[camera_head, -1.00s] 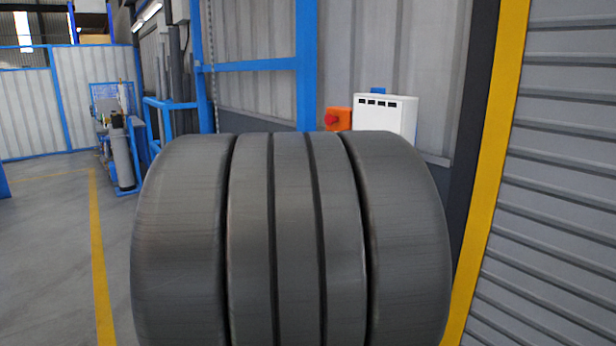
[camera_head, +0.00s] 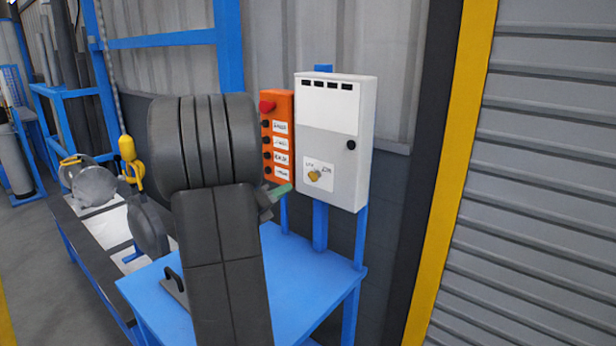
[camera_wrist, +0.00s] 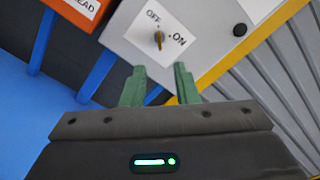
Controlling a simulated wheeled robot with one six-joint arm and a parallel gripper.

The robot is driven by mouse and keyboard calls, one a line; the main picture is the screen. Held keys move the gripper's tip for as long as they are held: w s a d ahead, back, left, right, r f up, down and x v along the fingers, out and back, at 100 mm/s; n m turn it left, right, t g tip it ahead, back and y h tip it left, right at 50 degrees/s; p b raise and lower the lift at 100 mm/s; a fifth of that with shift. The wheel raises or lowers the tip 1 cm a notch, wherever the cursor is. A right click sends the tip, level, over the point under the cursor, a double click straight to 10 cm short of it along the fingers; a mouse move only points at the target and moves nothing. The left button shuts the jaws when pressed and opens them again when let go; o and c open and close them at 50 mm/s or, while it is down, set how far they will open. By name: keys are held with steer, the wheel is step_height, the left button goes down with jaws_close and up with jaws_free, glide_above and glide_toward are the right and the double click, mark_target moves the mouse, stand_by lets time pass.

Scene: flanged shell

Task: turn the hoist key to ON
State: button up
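The hoist key (camera_head: 315,175) is a small brass key on a white label near the bottom of the white control box (camera_head: 335,125). In the wrist view the key (camera_wrist: 159,40) sits by the words OFF and ON; its bow stands roughly in line with OFF, not ON. My gripper (camera_wrist: 160,84) has two green fingers spread apart with nothing between them. The key lies beyond the fingertips, apart from them. In the head view a green fingertip (camera_head: 281,191) shows left of and below the key; the rest of my gripper is hidden behind my wrist.
An orange button box (camera_head: 276,110) with a red knob hangs left of the control box. A blue table (camera_head: 300,275) stands below. A chain with a yellow hook (camera_head: 130,165) and grey round parts (camera_head: 95,185) are at left. A yellow post (camera_head: 455,170) stands at right.

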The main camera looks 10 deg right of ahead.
mark_target(314, 176)
steer(key=p+x, duration=0.2)
steer(key=x, duration=0.9)
steer(key=shift+w+d, duration=0.3)
jaws_close()
